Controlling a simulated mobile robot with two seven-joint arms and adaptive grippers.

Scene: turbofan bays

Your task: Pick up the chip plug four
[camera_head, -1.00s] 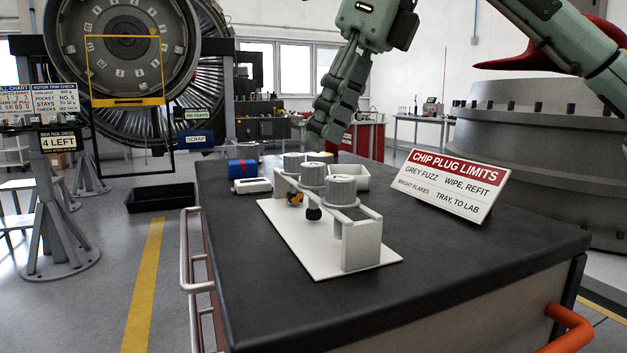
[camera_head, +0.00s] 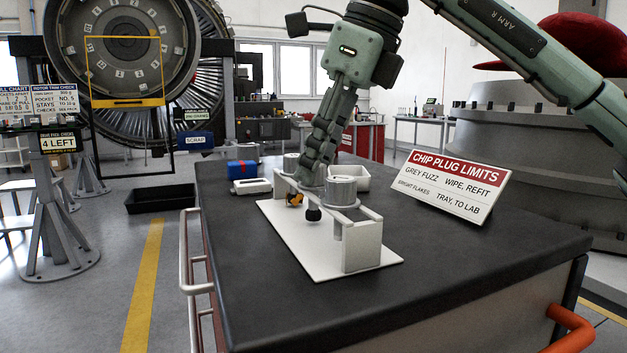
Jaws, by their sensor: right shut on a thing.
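A white rack (camera_head: 361,247) on a white base plate holds a row of grey cylindrical chip plugs. The front plug (camera_head: 342,191) stands upright in the rack, and a rear plug (camera_head: 291,162) shows behind. My right gripper (camera_head: 312,178) points down from above and is shut on the middle plug, which its fingers mostly hide. This plug is still at rack height. A dark fuzzy tip (camera_head: 313,214) and an orange-and-black part (camera_head: 295,199) hang under the rack's top. I cannot read which plug is number four. My left gripper is not in view.
A sign reading "CHIP PLUG LIMITS" (camera_head: 442,185) stands right of the rack. A white tray (camera_head: 350,181), a blue-and-red roll (camera_head: 242,169) and a small white box (camera_head: 252,187) lie behind. The dark bench top (camera_head: 480,248) is clear at the front and right.

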